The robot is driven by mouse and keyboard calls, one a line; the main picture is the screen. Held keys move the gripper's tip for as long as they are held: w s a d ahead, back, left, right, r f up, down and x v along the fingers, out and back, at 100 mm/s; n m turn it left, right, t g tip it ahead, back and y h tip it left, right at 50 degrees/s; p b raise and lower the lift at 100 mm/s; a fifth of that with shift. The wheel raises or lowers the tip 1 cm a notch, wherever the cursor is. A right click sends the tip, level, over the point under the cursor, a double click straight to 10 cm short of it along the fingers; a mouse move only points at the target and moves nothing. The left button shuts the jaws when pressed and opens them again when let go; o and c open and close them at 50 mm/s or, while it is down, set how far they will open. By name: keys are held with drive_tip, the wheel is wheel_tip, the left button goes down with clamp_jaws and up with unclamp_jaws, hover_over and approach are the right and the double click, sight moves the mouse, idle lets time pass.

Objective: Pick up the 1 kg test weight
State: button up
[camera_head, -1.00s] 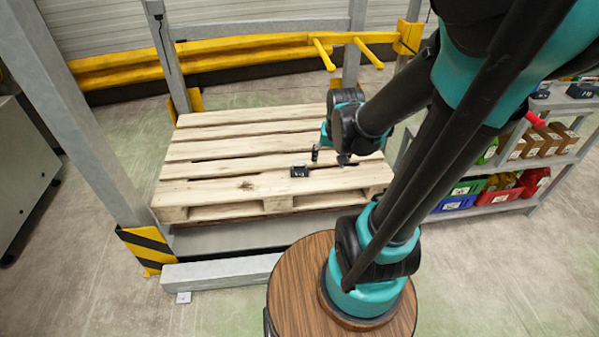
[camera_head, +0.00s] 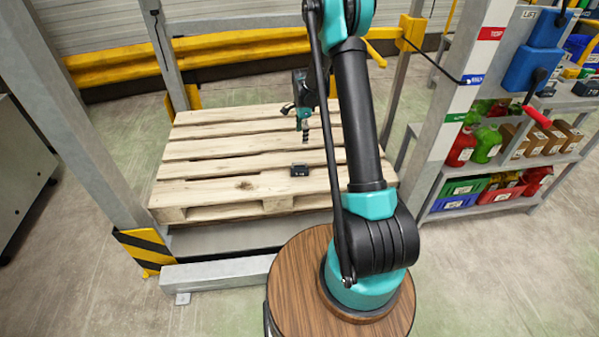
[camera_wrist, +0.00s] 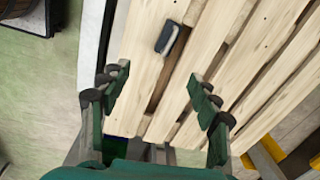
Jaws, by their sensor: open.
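A small dark block with a pale label (camera_head: 299,170) lies on the wooden pallet (camera_head: 225,186), near its front middle. The label is too small to read, but the block appears to be the test weight. It also shows in the wrist view (camera_wrist: 168,38), beyond my fingertips and over a pallet board. My gripper (camera_head: 304,136) hangs above the pallet, behind the block in the head view, pointing down. In the wrist view my gripper (camera_wrist: 160,100) has its two fingers wide apart with nothing between them. The gripper and block are apart.
Grey posts (camera_head: 75,110) stand at the pallet's left, and a yellow rail (camera_head: 240,44) runs behind it. A shelf rack (camera_head: 480,206) with coloured bins and bottles stands at the right. The pallet top around the block is clear.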

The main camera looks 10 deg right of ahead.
drive_tip(key=w+f+m, duration=0.3)
drive_tip(key=w+f, duration=0.1)
drive_tip(key=f, duration=0.3)
hover_over(299, 168)
drive_tip(key=shift+g, duration=0.3)
drive_tip(key=f, duration=1.1)
drive_tip(key=shift+w+f, duration=0.25)
drive_tip(key=shift+f, duration=0.1)
drive_tip(key=shift+s+d+f, duration=0.1)
drive_tip(key=shift+f, duration=1.35)
drive_tip(key=shift+s+d+f, duration=0.1)
drive_tip(key=shift+f, duration=1.35)
clamp_jaws()
